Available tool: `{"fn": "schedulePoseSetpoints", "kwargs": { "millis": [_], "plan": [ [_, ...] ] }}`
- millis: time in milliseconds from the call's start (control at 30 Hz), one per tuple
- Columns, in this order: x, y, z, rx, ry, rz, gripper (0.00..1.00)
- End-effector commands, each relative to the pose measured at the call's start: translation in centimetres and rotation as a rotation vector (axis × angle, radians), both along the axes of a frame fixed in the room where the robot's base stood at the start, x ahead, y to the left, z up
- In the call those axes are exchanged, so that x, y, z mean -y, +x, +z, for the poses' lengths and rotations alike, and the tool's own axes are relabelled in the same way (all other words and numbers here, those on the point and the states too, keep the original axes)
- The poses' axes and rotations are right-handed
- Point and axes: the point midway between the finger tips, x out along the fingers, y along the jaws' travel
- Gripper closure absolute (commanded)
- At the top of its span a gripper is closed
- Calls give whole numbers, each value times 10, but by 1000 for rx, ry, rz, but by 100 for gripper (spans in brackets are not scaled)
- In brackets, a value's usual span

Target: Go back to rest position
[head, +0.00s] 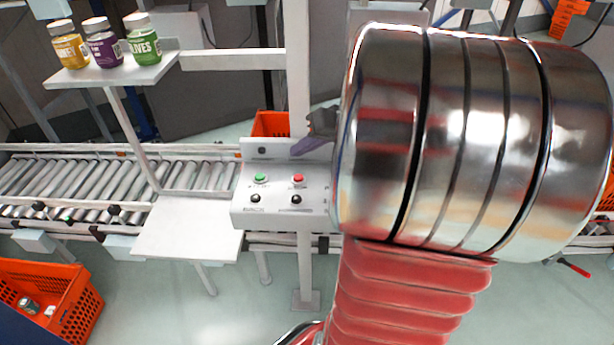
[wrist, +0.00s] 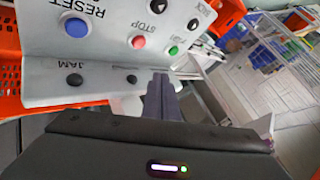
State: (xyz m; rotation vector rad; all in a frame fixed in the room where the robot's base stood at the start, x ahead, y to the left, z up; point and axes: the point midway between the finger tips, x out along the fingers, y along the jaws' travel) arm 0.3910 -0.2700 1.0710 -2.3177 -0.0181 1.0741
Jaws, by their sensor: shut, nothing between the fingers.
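My gripper (head: 312,146) shows in the head view just left of my large metal arm link, partly hidden by it, over the grey button panel (head: 250,213). Its narrow fingers (wrist: 160,82) are together and empty in the wrist view, pointing at the panel's lower edge. The panel carries a green button (head: 260,177), a red button (head: 298,178) and black ones. In the wrist view the panel appears upside down, with a blue RESET button (wrist: 76,27), a red STOP button (wrist: 139,42) and a black JAM button (wrist: 72,80). I cannot tell whether the fingers touch the panel.
A roller conveyor (head: 85,185) runs behind the panel. A shelf (head: 110,76) holds yellow, purple and green jars. A bare white shelf (head: 185,230) is left of the panel. An orange tote (head: 75,290) with items stands lower left; another (head: 270,124) sits behind the panel.

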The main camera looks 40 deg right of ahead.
Motion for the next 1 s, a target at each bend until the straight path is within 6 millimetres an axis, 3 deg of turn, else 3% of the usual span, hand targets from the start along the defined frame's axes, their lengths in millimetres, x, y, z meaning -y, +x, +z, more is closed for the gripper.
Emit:
{"fn": "schedulePoseSetpoints", "kwargs": {
  "millis": [733,867,1000],
  "plan": [
    [-4,0,0,-4,-2,4,100],
    [-22,2,1,-29,-8,29,100],
    [-58,2,3,-80,-29,78,100]
  ]
}}
